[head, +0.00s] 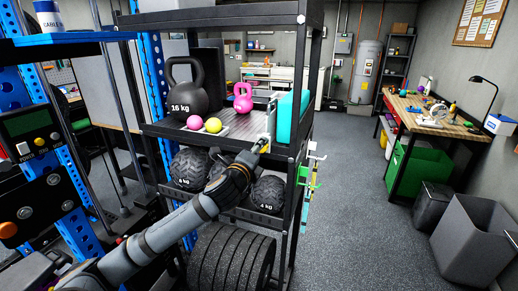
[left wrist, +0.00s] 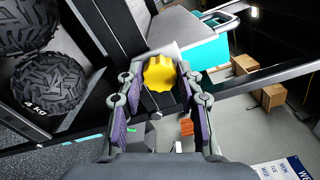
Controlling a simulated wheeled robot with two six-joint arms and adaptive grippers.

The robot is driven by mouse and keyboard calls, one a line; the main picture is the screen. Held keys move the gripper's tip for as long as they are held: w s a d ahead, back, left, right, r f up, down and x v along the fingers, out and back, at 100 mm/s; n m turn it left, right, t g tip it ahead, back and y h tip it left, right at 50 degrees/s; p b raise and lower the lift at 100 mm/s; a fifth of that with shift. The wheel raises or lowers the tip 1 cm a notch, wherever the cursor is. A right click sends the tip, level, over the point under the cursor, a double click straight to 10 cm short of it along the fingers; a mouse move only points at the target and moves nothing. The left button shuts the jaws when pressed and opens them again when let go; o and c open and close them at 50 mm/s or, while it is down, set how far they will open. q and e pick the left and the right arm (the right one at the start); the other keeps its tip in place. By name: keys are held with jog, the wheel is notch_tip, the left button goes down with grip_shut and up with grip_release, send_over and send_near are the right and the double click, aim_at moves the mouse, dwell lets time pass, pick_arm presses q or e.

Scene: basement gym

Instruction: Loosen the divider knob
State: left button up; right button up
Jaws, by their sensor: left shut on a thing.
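The yellow divider knob (left wrist: 160,73) is a lobed knob on the front end of the pale divider, at the upper middle of the left wrist view. The divider (head: 272,117) stands on the shelf in the head view, between the pink kettlebell and a teal block. My left gripper (left wrist: 160,84) has a finger on each side of the knob and is shut on it. In the head view my left gripper (head: 257,152) reaches the shelf's front edge and hides most of the knob. My right gripper is in neither view.
The shelf holds a black 16 kg kettlebell (head: 187,88), a pink kettlebell (head: 243,99), a pink ball (head: 194,122), a yellow ball (head: 213,125) and the teal block (head: 291,117). Black medicine balls (head: 268,192) sit below. Open floor (head: 355,170) lies to the right.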

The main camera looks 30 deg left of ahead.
pick_arm(q)
jog(key=n, duration=1.1)
jog(key=shift+f, duration=0.15)
jog(key=shift+n, duration=0.5)
jog(key=o, duration=1.2)
jog(key=shift+c, duration=0.2)
notch_tip(320, 180, up, 10)
jog(key=shift+p, duration=0.3)
